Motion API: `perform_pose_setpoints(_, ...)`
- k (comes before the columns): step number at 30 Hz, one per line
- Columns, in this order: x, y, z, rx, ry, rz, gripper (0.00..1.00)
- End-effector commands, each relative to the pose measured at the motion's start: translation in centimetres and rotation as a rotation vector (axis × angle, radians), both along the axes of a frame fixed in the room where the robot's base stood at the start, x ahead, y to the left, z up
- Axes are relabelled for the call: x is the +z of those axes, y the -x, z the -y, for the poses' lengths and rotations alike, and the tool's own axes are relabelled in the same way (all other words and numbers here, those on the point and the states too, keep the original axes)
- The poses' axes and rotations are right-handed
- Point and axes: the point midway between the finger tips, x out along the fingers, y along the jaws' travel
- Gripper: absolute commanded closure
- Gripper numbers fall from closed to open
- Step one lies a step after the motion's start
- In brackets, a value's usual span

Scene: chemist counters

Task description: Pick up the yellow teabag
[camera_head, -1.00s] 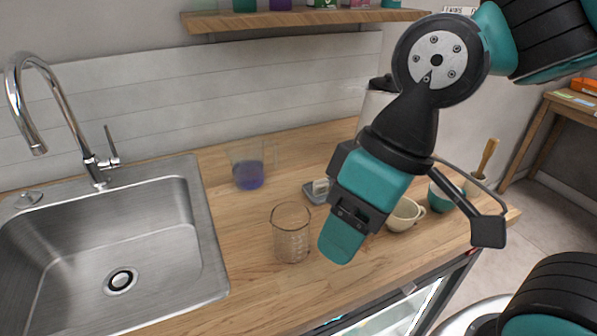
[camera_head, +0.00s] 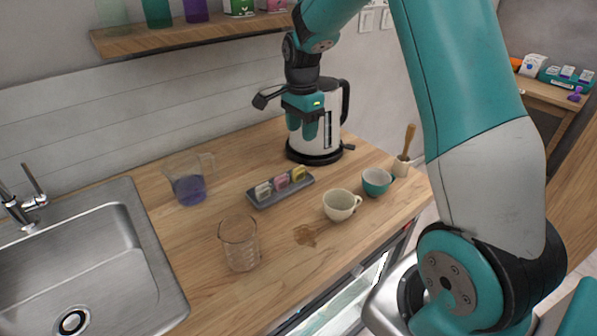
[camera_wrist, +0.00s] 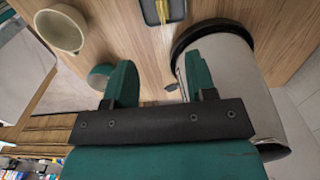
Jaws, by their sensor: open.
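The yellow teabag (camera_head: 299,173) stands at the right end of a small grey holder (camera_head: 284,194) on the wooden counter, beside a pink teabag (camera_head: 281,181) and a white teabag (camera_head: 263,190). My gripper (camera_head: 308,130) is open and empty, above the counter in front of the kettle and higher than the holder. In the wrist view, my open fingers (camera_wrist: 160,80) point toward the counter. The yellow teabag (camera_wrist: 164,12) shows there at the top edge, beyond the fingertips and roughly in line with the gap. Part of the holder is cut off there.
A white kettle (camera_head: 318,140) on a black base stands close by my gripper. A glass beaker (camera_head: 239,245), measuring jug (camera_head: 188,185) and sink (camera_head: 75,270) are left. A brown stain (camera_head: 306,235) marks the counter.

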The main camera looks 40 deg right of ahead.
Motion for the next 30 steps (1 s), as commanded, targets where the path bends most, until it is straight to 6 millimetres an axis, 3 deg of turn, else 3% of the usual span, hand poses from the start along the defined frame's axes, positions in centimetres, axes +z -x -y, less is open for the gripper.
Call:
perform_pose_setpoints(3,-2.7,0.1,0.0,0.002,-0.002,-0.005,0.49)
perform_pose_setpoints(9,-6.1,0.1,-0.1,0.003,-0.002,-0.003,0.49)
perform_pose_setpoints(16,-7.6,-0.1,-0.3,0.005,-0.001,-0.001,0.49)
perform_pose_setpoints(24,-11.4,-0.5,-0.7,0.004,-0.001,-0.001,0.49)
perform_pose_setpoints(30,-12.2,-0.5,-0.7,0.005,0.000,0.002,0.49)
